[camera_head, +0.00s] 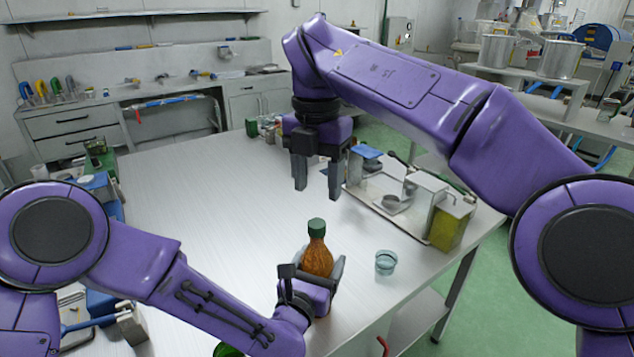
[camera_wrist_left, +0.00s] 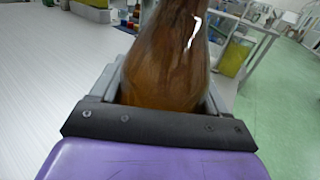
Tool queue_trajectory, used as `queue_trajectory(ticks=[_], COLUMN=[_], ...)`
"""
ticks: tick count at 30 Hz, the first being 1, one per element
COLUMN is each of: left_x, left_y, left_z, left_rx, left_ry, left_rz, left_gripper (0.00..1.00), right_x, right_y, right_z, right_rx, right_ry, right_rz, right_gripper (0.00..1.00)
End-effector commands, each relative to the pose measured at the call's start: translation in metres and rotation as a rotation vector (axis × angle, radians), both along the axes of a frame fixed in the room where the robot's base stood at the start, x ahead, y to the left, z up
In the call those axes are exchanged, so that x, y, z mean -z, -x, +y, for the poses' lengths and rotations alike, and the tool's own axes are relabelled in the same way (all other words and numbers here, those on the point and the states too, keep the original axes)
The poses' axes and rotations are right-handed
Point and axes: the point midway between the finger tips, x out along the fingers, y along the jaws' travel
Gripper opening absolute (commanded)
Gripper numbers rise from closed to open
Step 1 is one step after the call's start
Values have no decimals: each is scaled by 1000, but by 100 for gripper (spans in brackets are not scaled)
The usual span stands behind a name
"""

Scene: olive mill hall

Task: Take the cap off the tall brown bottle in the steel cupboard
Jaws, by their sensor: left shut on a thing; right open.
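A brown bottle (camera_head: 317,257) with a green cap (camera_head: 316,227) stands upright at the near part of a steel-topped table (camera_head: 200,200). No steel cupboard around it shows; it is on the open table. My left gripper (camera_head: 311,274) is shut around the bottle's body from the near side. In the left wrist view the brown bottle (camera_wrist_left: 168,60) fills the space between the fingers, and its cap is out of the picture. My right gripper (camera_head: 317,180) is open and empty, pointing down, above and beyond the bottle. The cap is on the bottle's neck.
A clear glass (camera_head: 386,262) stands right of the bottle. A tray (camera_head: 385,200) with a small bowl, and a yellow-green tin (camera_head: 451,222), are at the table's right edge. Small items line the left edge and the back. The table's middle is clear.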

Motion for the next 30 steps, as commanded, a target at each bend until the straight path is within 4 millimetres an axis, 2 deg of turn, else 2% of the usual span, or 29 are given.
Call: queue_trajectory(ticks=[6, 9, 12, 15, 19, 30], left_x=[1, 1, 1, 1, 1, 1], left_y=[0, 0, 0, 1, 1, 0], left_z=[0, 0, 0, 0, 0, 0], left_rx=[1, 1, 1, 1, 0, 0], left_ry=[0, 0, 0, 0, 0, 0], left_rz=[2, 2, 2, 2, 2, 2], left_gripper=[0, 0, 0, 0, 0, 0], right_x=[0, 0, 0, 1, 8, 70], right_y=[0, 0, 0, 0, 0, 0], right_z=[0, 1, 1, 1, 1, 0], right_rx=[666, 923, 1108, 1215, 1257, 1256], right_ry=[-6, -10, -11, -11, -7, -9], right_rz=[-3, -1, -1, -1, -2, -3], right_gripper=[56, 56, 56, 56, 56, 56])
